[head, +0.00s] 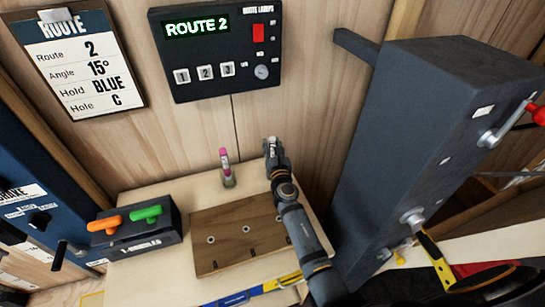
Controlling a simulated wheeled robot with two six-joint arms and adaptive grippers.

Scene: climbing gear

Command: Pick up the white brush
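I cannot make out a white brush for certain. A small upright object with a pink top and pale body (225,165) stands in a small holder on the light wooden table, near the wall. My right gripper (270,147) is to the right of it, apart from it, near the back of the table by the wall. Its fingers are small and dark here, so I cannot tell whether they are open or shut, and I see nothing held. My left gripper is out of view.
A brown board with holes (240,220) lies on the table (150,272). A box with orange and green handles (152,240) is left of it. A blue and yellow strip (238,298) lies in front. A tall dark box (395,150) stands right; a control panel (215,90) hangs on the wall.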

